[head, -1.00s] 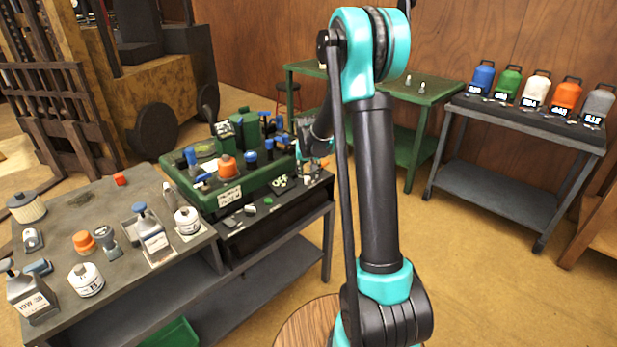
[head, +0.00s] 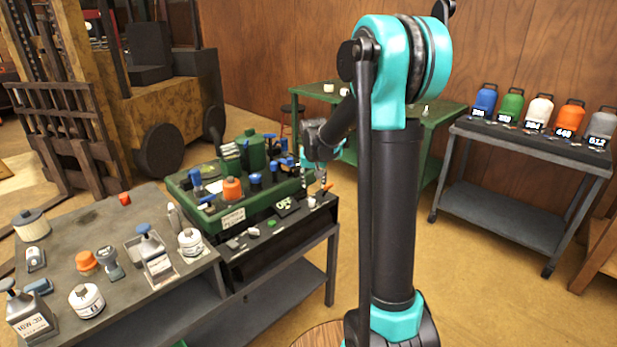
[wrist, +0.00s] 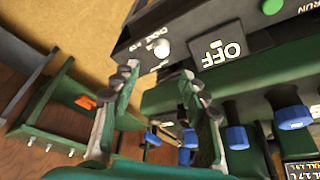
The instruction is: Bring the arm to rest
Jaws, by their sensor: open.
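My gripper (head: 321,191) is open and appears empty. It hangs at the right end of the green machine (head: 222,212), by the black control panel (head: 262,238); my upright arm stands just to its right. In the wrist view my two gripper fingers (wrist: 160,80) are spread apart with nothing between their tips. Past the tips are a white choke knob (wrist: 162,48) and a plate reading OFF (wrist: 228,53). I cannot tell whether the fingers touch anything in the head view.
A grey bench (head: 75,237) with bottles, caps and a filter stands at the left. A grey cart (head: 500,205) at the right carries several coloured jugs. A green table (head: 440,112) stands behind my arm. A forklift (head: 140,110) is at the back left. Open floor lies at the right.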

